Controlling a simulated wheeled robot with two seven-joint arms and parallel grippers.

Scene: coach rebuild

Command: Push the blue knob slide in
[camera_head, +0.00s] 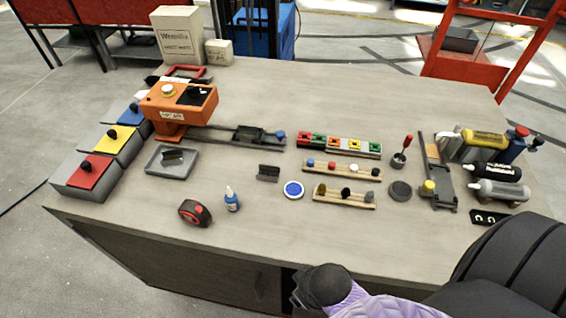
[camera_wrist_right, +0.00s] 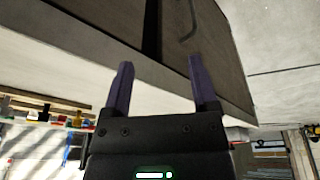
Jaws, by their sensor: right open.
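The blue knob (camera_head: 280,134) is at the right end of a low dark slide (camera_head: 250,136). The slide lies on a flat rail that runs out to the right from under an orange machine (camera_head: 180,104). It is pulled out, with its tray part clear of the machine's body. My right gripper (camera_wrist_right: 163,82) is open and empty in the right wrist view, with its fingers apart beside the bench's cabinet front. In the head view my right arm ends at the bottom middle, in front of the bench edge and well short of the knob. My left gripper is not in view.
A grey tray (camera_head: 172,163), tape measure (camera_head: 194,212), blue bottle (camera_head: 231,199) and blue-white disc (camera_head: 293,189) lie in front of the rail. A row of coloured blocks (camera_head: 339,145) and pegged wooden racks (camera_head: 342,170) stand right of the knob.

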